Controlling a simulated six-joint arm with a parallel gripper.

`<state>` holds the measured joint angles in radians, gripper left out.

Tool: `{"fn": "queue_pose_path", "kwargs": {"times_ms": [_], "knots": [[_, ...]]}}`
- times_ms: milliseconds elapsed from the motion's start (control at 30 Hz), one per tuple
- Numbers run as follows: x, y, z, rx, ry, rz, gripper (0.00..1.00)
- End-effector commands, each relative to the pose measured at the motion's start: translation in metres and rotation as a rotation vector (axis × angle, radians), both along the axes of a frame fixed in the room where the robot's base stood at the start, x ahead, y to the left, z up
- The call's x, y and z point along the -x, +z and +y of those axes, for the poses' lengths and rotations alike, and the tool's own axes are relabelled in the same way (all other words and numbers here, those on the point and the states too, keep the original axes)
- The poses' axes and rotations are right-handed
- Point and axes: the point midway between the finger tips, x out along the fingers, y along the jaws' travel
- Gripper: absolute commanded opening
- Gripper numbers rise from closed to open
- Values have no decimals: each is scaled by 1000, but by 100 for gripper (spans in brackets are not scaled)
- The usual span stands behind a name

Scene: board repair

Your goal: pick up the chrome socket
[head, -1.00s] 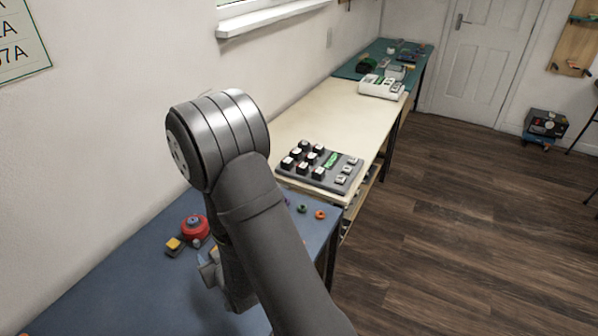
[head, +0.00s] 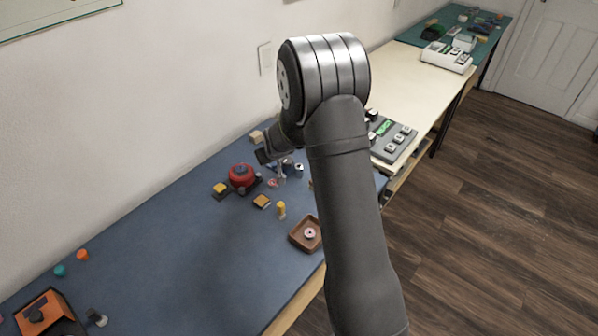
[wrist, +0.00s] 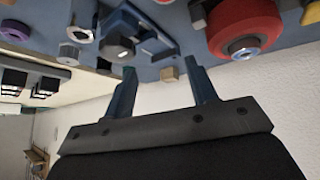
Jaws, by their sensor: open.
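My gripper (wrist: 161,70) is open and empty in the wrist view, with its two blue-grey fingers apart. A shiny metal piece with a dark hole (wrist: 118,48), which looks like the chrome socket, sits on the blue bench beyond the left fingertip. It is close against blue-grey parts, and I cannot tell whether it rests in them. A paler ring-shaped metal piece (wrist: 82,28) lies to its left. In the head view my arm covers part of this area, and the socket cannot be made out surely among the small parts there.
A red round part (head: 241,175) stands near the wall, and shows right of the fingers in the wrist view (wrist: 243,25). A wooden block (wrist: 169,75) shows between the fingertips. A brown tray (head: 298,241) is at the bench's front edge. The middle of the blue bench (head: 190,240) is clear.

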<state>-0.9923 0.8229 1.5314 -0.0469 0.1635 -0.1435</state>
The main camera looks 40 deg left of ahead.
Motion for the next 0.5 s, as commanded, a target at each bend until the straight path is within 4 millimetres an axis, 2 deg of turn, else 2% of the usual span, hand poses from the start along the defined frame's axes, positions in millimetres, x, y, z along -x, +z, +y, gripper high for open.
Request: {"fn": "queue_pose_path", "kwargs": {"times_ms": [33, 200, 500], "knots": [[-13, 7, 1, 38, -5, 12, 52], [-43, 27, -8, 200, 0, 81, 52], [-72, 76, -38, 442, 44, 247, 52]]}}
